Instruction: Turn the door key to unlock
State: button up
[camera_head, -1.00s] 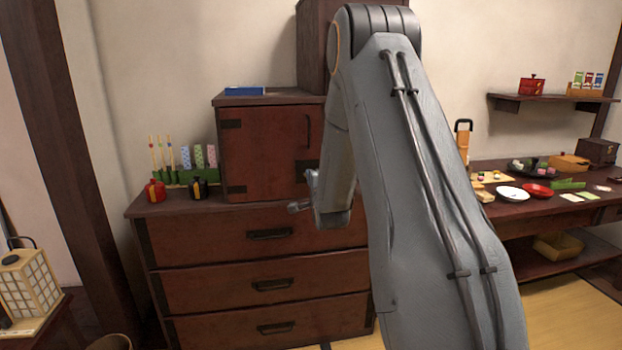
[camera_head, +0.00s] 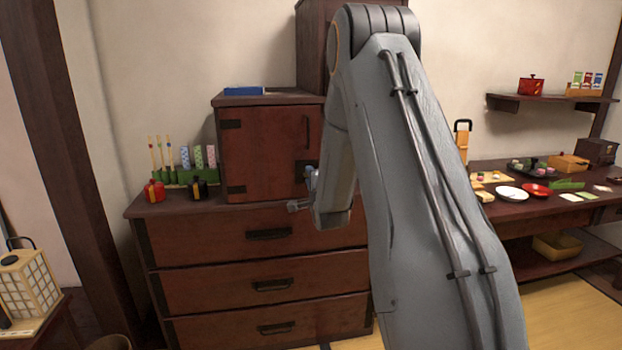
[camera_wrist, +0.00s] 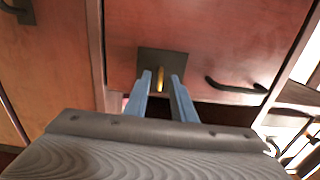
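The red-brown cabinet door (camera_head: 262,150) is closed above the drawers, with a dark vertical handle (camera_head: 307,131). A dark lock plate (camera_head: 302,168) is at its right side, partly hidden by my arm. In the wrist view the plate (camera_wrist: 174,60) faces me, with a small gold key (camera_wrist: 160,79) upright in it. My gripper (camera_wrist: 160,78) has its two blue-grey fingers on either side of the key, with a gap on each side. It is open. In the head view my gripper (camera_head: 298,205) is mostly hidden behind my arm.
A blue box (camera_head: 244,91) lies on top of the cabinet. Sticks, patterned rolls and small red and black pots stand left of it on the drawer chest (camera_head: 165,206). A table (camera_head: 560,207) with dishes is at the right.

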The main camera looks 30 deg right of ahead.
jog(key=v, duration=0.7)
jog(key=shift+s, duration=0.4)
jog(key=shift+a, duration=0.1)
jog(key=s+a+f+n+g+y+p, duration=0.4)
jog(key=s+a+n+g, duration=0.4)
jog(key=s+a+n, duration=0.4)
jog(key=s+a+r+n+g+p, duration=0.1)
jog(key=s+a+n+g, duration=0.3)
jog(key=s, duration=0.8)
jog(key=s+a+r+n+g+y+p, duration=0.1)
jog(key=s+a+n+g, duration=0.4)
jog(key=s, duration=0.8)
jog(key=shift+s+a+p, duration=0.2)
jog(key=shift+a+p, duration=0.3)
jog(key=shift+a, duration=0.1)
